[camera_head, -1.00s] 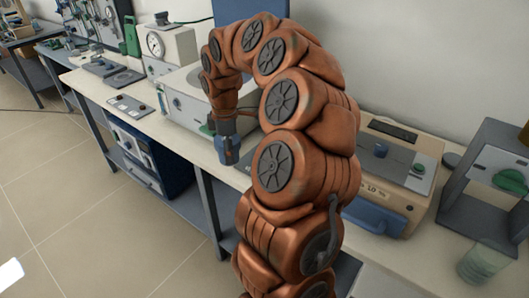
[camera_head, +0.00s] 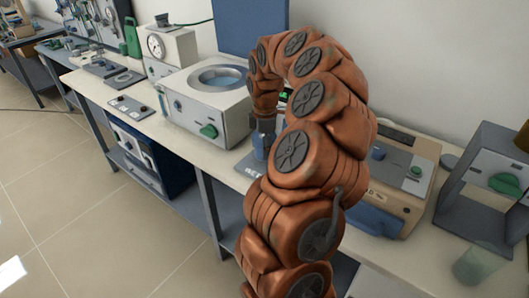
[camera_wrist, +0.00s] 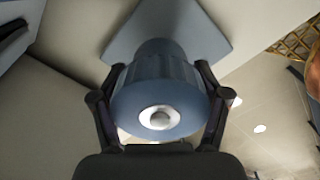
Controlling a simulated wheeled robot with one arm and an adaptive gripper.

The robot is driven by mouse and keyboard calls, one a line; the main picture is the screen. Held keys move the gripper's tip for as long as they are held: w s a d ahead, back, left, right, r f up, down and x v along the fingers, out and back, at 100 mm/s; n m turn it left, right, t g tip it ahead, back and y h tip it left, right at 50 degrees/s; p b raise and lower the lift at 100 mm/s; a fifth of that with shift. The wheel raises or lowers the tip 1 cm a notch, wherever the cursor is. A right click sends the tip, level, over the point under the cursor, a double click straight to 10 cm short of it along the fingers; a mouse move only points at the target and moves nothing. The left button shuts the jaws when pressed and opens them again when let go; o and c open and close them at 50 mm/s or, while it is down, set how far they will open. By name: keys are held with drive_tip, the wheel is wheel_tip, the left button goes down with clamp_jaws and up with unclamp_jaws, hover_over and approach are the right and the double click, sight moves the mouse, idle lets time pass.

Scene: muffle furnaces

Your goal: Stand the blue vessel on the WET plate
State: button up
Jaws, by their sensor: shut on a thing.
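The blue vessel (camera_wrist: 150,82) is in my gripper, with a silver knob in the middle of its top. In the wrist view my gripper (camera_wrist: 160,75) has one finger on each side of the vessel. A blue-grey plate (camera_wrist: 207,40) lies beyond the vessel's lower end. In the head view the vessel (camera_head: 258,143) shows partly behind my arm, over a grey plate (camera_head: 247,170) with pale, partly hidden lettering that seems to read WET. I cannot tell whether the vessel touches the plate.
A pale furnace (camera_head: 208,108) with a round top opening and green knob stands left of the vessel. A beige device (camera_head: 405,185) with a blue front handle is to the right. A grey open frame (camera_head: 480,185) stands farther right. The bench's front edge is close to the plate.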

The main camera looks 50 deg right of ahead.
drive_tip(key=shift+a+f, duration=0.1)
drive_tip(key=shift+f, duration=1.4)
drive_tip(key=o, duration=1.8)
drive_tip(key=shift+r, duration=0.1)
